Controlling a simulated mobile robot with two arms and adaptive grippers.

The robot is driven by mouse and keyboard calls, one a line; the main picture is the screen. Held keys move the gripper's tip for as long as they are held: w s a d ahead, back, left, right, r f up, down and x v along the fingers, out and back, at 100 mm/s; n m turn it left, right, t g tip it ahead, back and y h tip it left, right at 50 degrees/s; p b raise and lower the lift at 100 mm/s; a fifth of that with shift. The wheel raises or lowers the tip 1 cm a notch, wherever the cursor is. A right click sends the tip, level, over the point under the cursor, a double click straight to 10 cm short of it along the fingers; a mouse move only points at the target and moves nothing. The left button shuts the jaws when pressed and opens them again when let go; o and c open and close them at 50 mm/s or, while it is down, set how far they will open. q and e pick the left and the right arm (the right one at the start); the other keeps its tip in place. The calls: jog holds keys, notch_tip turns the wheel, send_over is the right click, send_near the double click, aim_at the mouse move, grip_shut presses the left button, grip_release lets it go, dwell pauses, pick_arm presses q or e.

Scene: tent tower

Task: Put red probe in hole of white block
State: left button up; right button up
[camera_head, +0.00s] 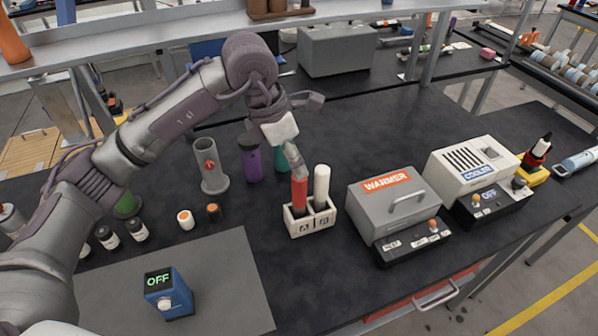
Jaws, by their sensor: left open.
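The white block (312,224) stands on the dark bench near the middle of the camera_head view, with two dark labels on its front. The red probe (299,192) is upright at the block's left position, its lower end hidden by the block's front. A white probe (321,185) stands upright at the right position. My left gripper (293,158) points down just above the red probe, with a finger close to its top. It is open; whether it touches the probe is unclear. My right gripper is not in view.
A grey warmer box (368,208) and a white cooler box (452,180) stand to the right. A grey cylinder holder (211,170), a purple bottle (250,162) and small jars are left. A blue OFF device (168,296) sits on a grey mat (225,285). Bench front is clear.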

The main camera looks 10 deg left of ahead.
pick_arm(q)
jog(key=b+v, duration=0.1)
jog(key=v, duration=0.6)
